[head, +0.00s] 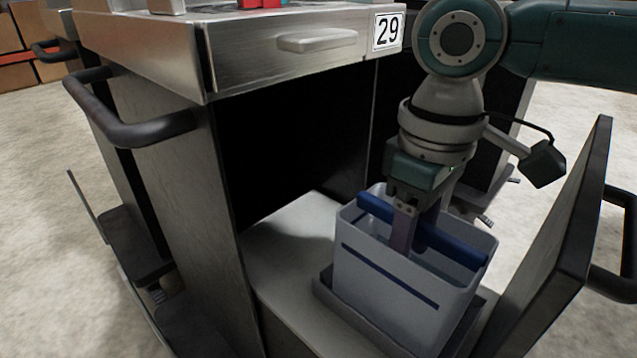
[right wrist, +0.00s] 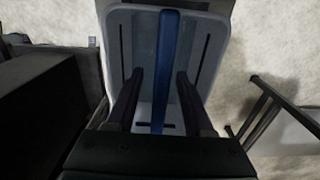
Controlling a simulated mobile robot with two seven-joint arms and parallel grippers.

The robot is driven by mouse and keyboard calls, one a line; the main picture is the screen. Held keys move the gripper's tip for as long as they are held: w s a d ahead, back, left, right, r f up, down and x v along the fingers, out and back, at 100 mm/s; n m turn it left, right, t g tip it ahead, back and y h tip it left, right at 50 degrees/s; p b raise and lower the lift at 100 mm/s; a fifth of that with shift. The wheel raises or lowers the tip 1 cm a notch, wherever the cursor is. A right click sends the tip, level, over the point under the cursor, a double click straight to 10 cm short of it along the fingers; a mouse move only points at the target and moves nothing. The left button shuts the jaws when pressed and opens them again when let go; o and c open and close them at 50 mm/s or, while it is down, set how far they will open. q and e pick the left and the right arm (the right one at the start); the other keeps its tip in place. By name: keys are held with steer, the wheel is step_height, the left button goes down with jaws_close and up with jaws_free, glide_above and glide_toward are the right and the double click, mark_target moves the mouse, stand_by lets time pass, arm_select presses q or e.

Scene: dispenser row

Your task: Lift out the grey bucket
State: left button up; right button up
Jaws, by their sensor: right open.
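The grey bucket (head: 385,285) stands upright on a low tray inside the open cabinet. A blue bar handle (head: 445,245) spans its top, with a blue stripe on the front wall. My right gripper (head: 405,240) points down at the handle from above, its fingers at the bucket's mouth. In the right wrist view, the two open fingers (right wrist: 161,95) lie on either side of the blue handle (right wrist: 168,50), with gaps between them and it. The bucket (right wrist: 208,35) fills the middle of that view. My left gripper is not in view.
The tray (head: 345,322) under the bucket rests on a pale shelf (head: 285,270). A metal drawer marked 29 (head: 300,45) sits above the dark opening. The open door (head: 560,255) stands close to the bucket's right. A dark handle (head: 125,115) sticks out at left.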

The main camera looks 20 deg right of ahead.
jaws_close()
stand_by(0.4)
steer(key=shift+r, duration=0.1)
stand_by(0.9)
